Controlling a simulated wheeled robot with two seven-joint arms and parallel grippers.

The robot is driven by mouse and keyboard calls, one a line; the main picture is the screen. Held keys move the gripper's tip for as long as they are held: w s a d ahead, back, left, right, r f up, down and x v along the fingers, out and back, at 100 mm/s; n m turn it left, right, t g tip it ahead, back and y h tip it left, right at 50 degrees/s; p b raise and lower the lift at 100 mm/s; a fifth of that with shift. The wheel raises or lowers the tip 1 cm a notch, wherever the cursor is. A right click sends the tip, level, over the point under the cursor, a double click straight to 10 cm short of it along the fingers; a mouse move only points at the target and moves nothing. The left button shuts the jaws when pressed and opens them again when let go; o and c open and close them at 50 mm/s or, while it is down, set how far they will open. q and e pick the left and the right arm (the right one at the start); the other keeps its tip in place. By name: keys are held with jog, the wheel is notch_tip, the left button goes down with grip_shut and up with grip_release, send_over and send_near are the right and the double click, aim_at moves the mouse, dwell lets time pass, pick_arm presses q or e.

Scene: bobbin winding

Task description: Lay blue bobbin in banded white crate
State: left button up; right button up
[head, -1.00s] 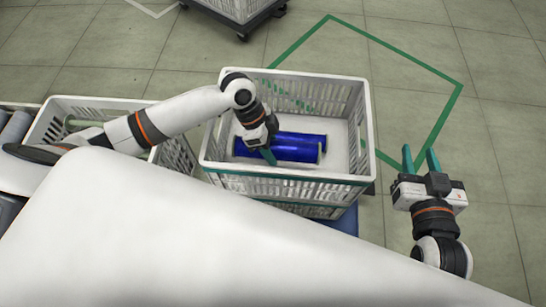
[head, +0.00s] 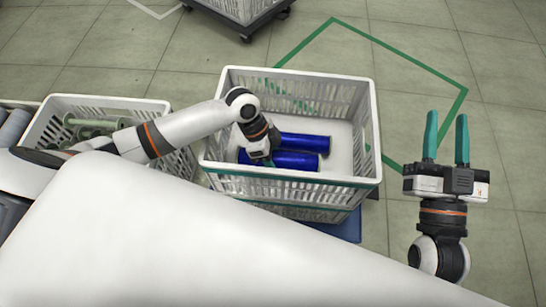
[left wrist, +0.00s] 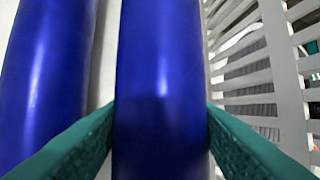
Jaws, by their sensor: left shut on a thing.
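The banded white crate (head: 372,130) stands in the middle of the head view, slatted, with a teal band low on its near side. Two blue bobbins lie side by side in it. My left gripper (head: 268,160) reaches down into the crate and is shut on the nearer blue bobbin (head: 295,161); the left wrist view shows its teal fingers on both sides of this bobbin (left wrist: 162,70). The other blue bobbin (head: 308,143) lies just behind, with a narrow gap between them. Whether the held bobbin touches the floor is unclear. My right gripper (head: 447,135) is open and empty, right of the crate.
A second white crate (head: 110,103) with pale green bobbins (head: 88,125) stands at left, partly behind my left arm. A wheeled trolley with a crate (head: 240,12) is at the top.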

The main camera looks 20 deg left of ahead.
pick_arm(q)
jog(key=shift+f, duration=0.1)
jog(key=shift+f, duration=0.5)
pick_arm(e)
jog(key=shift+s+r, duration=0.1)
jog(key=shift+r, duration=0.1)
pick_arm(q)
jog(key=o, duration=1.1)
jog(key=shift+r, duration=0.1)
jog(key=shift+r, duration=0.2)
jog(key=p+v, duration=0.2)
jog(key=v, duration=0.4)
jog(key=shift+r, duration=0.35)
jog(key=p+v, duration=0.2)
jog(key=v, duration=0.3)
jog(key=shift+w, duration=0.1)
jog(key=shift+a+r, duration=0.25)
jog(key=shift+r, duration=0.2)
pick_arm(e)
jog(key=s+d+f+g+h, duration=0.1)
jog(key=s+f+g, duration=0.1)
jog(key=f+g, duration=0.3)
jog(key=s+d+f+g+h, duration=0.1)
jog(key=d+f+g+h, duration=0.1)
jog(key=f+g, duration=0.3)
jog(key=shift+s+d+f+g, duration=0.15)
jog(key=shift+s+f+g, duration=0.25)
jog(key=shift+f, duration=1.7)
